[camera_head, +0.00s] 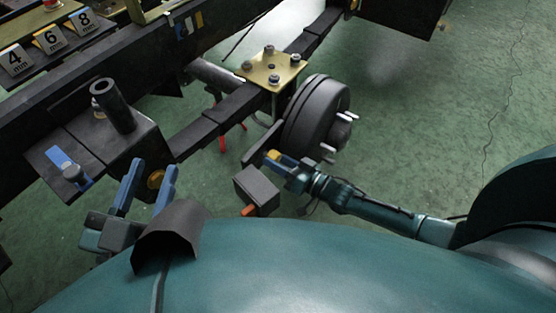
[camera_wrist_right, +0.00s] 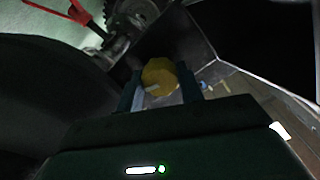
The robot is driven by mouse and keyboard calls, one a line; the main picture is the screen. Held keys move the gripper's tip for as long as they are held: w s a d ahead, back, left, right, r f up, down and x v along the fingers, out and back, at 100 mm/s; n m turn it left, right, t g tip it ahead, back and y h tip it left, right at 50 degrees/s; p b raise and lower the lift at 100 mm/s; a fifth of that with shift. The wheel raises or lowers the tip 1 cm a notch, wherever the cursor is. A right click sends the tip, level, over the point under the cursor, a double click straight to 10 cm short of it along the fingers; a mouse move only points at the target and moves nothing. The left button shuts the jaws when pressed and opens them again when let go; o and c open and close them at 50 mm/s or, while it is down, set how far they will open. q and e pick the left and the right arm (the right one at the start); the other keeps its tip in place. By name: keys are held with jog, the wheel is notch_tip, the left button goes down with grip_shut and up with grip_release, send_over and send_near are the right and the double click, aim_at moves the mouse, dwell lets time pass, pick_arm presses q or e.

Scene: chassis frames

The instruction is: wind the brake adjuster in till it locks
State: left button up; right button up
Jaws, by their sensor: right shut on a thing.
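The black brake drum (camera_head: 312,112) with its studs hangs at the end of the axle, right of centre in the head view. The adjuster, a yellow scalloped knob (camera_wrist_right: 160,76), sits between the two fingers of my right gripper (camera_wrist_right: 162,92) in the right wrist view, with a pale mark on its face. In the head view my right gripper (camera_head: 277,158) is below and left of the drum, shut on the yellow knob. My left gripper (camera_head: 153,166) is at the lower left, its blue fingers apart, with nothing visible held. How deep the knob is wound cannot be seen.
A brass plate (camera_head: 274,70) with bolts tops the axle mount. A black block (camera_head: 95,150) with an upright tube and a blue lever stands at left. A dark box (camera_head: 256,188) is between my grippers. Tiles marked 4, 6 and 8 mm lie top left. Open green floor (camera_head: 430,110) is at right.

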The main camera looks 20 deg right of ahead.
jog(key=o, duration=1)
pick_arm(q)
jog(key=y+p, duration=0.1)
jog(key=p, duration=0.2)
jog(key=shift+a+m, duration=0.4)
pick_arm(e)
jog(key=v, duration=1.3)
jog(key=shift+d, duration=0.1)
